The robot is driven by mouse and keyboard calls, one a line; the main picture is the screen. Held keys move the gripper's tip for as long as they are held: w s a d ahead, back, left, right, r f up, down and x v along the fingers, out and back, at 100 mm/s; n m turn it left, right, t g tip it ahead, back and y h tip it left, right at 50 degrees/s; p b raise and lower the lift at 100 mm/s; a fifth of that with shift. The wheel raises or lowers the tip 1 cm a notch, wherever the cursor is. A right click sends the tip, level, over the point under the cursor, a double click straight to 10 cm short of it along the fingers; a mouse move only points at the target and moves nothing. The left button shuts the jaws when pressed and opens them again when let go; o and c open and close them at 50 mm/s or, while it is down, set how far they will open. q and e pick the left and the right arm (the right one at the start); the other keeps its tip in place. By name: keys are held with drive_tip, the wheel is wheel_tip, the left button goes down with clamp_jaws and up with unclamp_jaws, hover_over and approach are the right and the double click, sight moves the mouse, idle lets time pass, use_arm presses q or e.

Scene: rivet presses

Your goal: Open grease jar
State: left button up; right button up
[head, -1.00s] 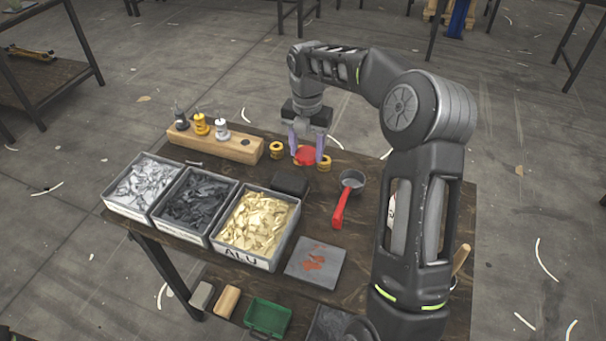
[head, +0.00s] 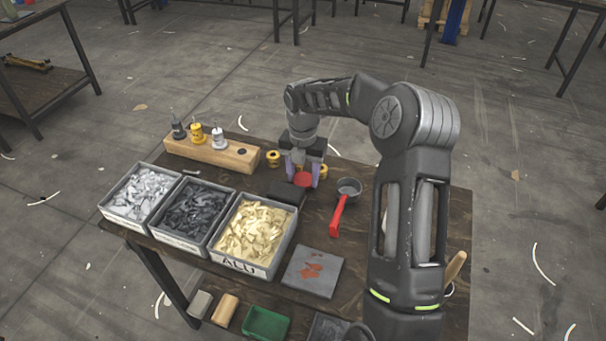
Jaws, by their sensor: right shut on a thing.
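A round red piece (head: 303,180), which looks like the grease jar's lid, is between the fingers of my right gripper (head: 303,178). The gripper points down and is shut on it, just behind the black box. I cannot tell whether the red piece is raised off the table. No jar body can be made out beneath it; the fingers and the black box are in the way. My left gripper is not in view.
A black box (head: 287,191) is right in front of the gripper. A red-handled ladle (head: 342,205) lies to the right. Three scrap bins, including a gold-filled one (head: 252,232), are at left. A grey plate (head: 312,270) lies in front.

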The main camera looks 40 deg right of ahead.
sight(303, 179)
drive_tip(key=shift+f, duration=0.1)
drive_tip(key=o, duration=1.5)
drive_tip(key=shift+o, duration=0.2)
wheel_tip(303, 179, up, 12)
